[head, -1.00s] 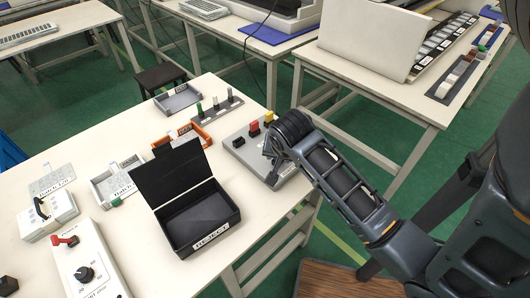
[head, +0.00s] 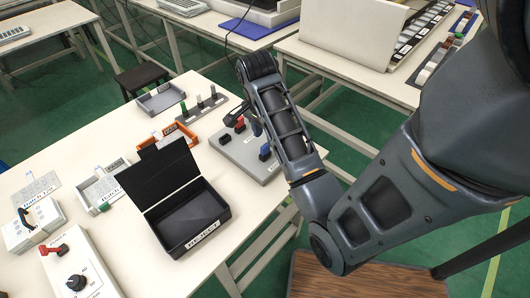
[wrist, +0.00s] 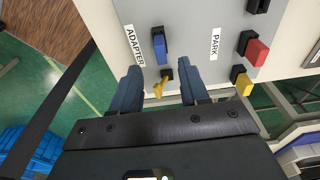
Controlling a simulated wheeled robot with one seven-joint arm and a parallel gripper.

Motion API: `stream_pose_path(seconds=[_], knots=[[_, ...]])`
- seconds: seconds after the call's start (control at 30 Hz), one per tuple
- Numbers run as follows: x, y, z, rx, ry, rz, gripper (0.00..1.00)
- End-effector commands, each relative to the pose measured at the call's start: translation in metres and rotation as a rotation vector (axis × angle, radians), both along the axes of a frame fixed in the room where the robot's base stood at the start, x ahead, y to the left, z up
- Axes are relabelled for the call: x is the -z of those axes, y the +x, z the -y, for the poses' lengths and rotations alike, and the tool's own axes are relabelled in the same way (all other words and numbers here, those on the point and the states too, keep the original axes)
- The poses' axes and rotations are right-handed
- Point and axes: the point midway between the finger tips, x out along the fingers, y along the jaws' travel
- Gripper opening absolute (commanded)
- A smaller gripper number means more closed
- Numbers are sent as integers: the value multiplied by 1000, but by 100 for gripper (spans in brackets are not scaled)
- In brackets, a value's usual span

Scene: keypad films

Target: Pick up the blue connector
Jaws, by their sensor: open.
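The blue connector (wrist: 159,48) sits upright in a socket on the grey panel (wrist: 197,40), beside the "ADAPTER" label. It also shows in the head view (head: 265,153) near the panel's right side. My gripper (wrist: 161,67) is open and empty over the panel. In the wrist view its two fingers lie left and right of a small yellow piece, and the blue connector is just beyond the fingertips, between their lines. I cannot tell the height of the fingertips above the panel.
A red connector (wrist: 257,52), a yellow one (wrist: 243,87) and a black one (wrist: 257,5) stand right of the "PARK" label. An open black "REJECT" box (head: 190,222) is left of the panel. Other trays and devices fill the white table (head: 118,239).

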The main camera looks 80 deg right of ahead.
Motion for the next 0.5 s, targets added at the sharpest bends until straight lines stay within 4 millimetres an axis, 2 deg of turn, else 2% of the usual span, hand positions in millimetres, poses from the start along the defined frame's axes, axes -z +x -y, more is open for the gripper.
stream_pose_path(seconds=[0.17,0.4,0.5], knots=[[14,0,0,-2,0,-2,45],[47,0,2,-2,1,-2,45],[54,0,3,-1,-1,-1,45]])
